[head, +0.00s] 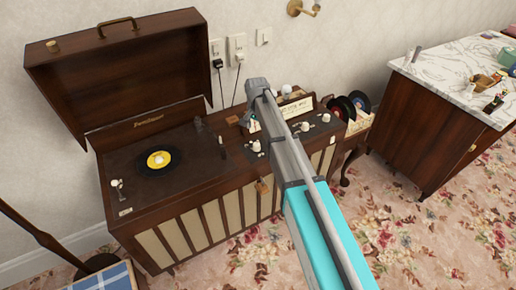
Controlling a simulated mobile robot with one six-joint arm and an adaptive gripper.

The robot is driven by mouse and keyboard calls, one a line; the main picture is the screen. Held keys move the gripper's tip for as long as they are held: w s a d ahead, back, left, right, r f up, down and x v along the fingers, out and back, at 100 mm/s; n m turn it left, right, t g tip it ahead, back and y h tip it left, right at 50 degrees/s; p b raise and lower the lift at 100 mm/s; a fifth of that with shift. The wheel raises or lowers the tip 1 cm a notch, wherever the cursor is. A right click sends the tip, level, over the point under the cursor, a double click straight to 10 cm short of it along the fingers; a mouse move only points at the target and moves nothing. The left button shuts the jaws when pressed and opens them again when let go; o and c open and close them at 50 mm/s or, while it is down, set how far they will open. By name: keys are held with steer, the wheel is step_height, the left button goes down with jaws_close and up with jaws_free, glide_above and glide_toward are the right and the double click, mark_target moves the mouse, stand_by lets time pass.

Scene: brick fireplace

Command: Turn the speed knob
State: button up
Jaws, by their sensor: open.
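A wooden record-player console stands against the wall, with its turntable deck (185,140) under a raised lid (120,62). A pale knob (117,183) sits at the deck's left front corner, above a small label plate (125,211). More pale knobs are on the right panel: one (256,146) left of my arm, and two, (304,127) and (326,118), right of it. The labels are too small to read, so I cannot tell which is the speed knob. My gripper (247,121) is open above the console's middle, small and partly hidden by my arm. I see no contact with a knob.
A black record with a yellow label (159,159) lies on the deck. Records (350,106) stand in a box at the console's right end. A marble-topped cabinet (445,75) stands at right. Wall outlets and cords (237,58) are behind. Flowered carpet is clear in front.

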mark_target(257, 144)
steer(key=shift+f+b, duration=4.25)
steer(key=shift+f, duration=0.3)
